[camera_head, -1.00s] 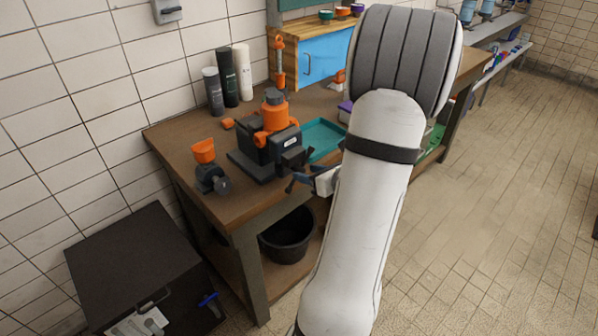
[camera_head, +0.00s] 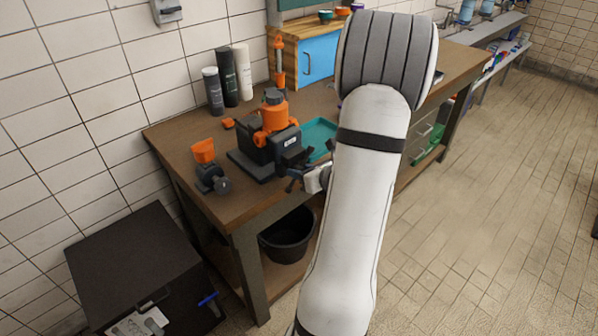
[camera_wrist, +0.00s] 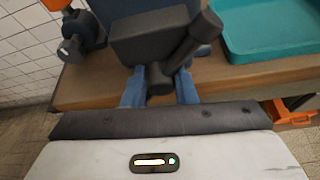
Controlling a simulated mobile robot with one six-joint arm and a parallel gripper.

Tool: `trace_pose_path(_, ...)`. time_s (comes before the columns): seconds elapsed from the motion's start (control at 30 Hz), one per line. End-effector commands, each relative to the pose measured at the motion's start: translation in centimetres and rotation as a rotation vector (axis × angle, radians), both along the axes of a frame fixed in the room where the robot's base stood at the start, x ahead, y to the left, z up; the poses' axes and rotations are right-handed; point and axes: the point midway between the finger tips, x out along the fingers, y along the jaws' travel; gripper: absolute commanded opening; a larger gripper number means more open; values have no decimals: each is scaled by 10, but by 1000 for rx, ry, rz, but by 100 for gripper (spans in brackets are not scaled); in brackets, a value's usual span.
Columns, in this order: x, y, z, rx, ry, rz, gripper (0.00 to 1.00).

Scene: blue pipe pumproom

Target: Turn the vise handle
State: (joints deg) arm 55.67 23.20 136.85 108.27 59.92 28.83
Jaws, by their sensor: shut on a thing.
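The vise (camera_head: 268,140) is a dark body with orange parts on top, standing on the wooden workbench near its front edge. Its dark handle (camera_head: 292,186) is at the vise's front, partly hidden by my gripper (camera_head: 305,177). In the wrist view, the dark handle (camera_wrist: 192,45) slants up to the right, with a rounded end. My gripper (camera_wrist: 159,90) has its blue fingers on both sides of the handle's lower hub and is shut on it. The fingertips are partly hidden behind the handle.
A teal tray (camera_head: 318,135) lies right of the vise. A small orange-and-dark tool (camera_head: 208,165) stands left of it. Bottles (camera_head: 228,78) stand behind. A black bucket (camera_head: 287,236) is under the bench (camera_head: 195,130). Floor to the right is clear.

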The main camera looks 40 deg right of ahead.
Motion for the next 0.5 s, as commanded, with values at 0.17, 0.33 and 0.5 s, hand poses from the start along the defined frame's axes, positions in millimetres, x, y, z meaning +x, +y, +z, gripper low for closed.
trace_pose_path(0.17, 0, 0, 0, 0, 1, -1, 0)
trace_pose_path(0.33, 0, 0, -1, 0, 2, 0, 0)
trace_pose_path(0.5, -1, 0, -1, 1, 2, 0, 0)
